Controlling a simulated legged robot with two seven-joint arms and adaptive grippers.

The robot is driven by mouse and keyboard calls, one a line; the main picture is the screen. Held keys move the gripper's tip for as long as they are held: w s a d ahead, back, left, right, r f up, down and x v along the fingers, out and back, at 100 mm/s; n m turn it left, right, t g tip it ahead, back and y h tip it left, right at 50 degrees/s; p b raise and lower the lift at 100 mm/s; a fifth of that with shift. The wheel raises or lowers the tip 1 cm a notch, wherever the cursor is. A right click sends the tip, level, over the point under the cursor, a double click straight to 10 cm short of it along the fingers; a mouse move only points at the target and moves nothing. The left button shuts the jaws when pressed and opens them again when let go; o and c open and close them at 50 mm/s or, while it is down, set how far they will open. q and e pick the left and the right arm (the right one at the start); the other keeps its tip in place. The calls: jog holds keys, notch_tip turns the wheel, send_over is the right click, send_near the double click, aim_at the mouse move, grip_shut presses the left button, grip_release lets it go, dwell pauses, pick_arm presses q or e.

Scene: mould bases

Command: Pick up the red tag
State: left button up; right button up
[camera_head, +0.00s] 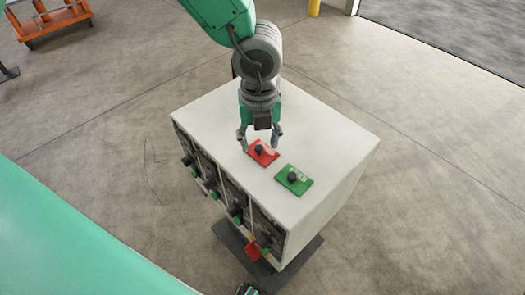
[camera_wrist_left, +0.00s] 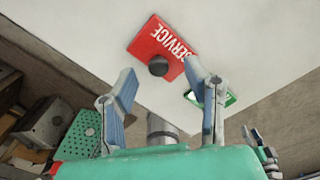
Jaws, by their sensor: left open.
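The red tag (camera_head: 268,157), marked SERVICE in white, lies flat on the white top of a cabinet, with a round black knob on it. The tag also shows in the left wrist view (camera_wrist_left: 154,38), knob toward my gripper. My left gripper (camera_head: 259,141) points down over the tag, fingers apart, nothing between them. In the left wrist view the open fingertips (camera_wrist_left: 159,74) are on either side of the knob and short of it. I cannot tell the exact height gap.
A green tag (camera_head: 302,184) with a black knob lies beside the red one, nearer the front. The cabinet (camera_head: 335,140) has dark switch units on its left face; another red tag (camera_head: 253,251) is at its lower front. An orange cart (camera_head: 50,20) stands far away.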

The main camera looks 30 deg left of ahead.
pick_arm(q)
jog(key=f, duration=0.2)
jog(key=shift+w+a+f, duration=0.1)
jog(key=shift+a+f, duration=0.1)
jog(key=shift+f, duration=0.1)
jog(key=shift+d, duration=0.15)
grip_shut()
jog(key=shift+r, duration=0.2)
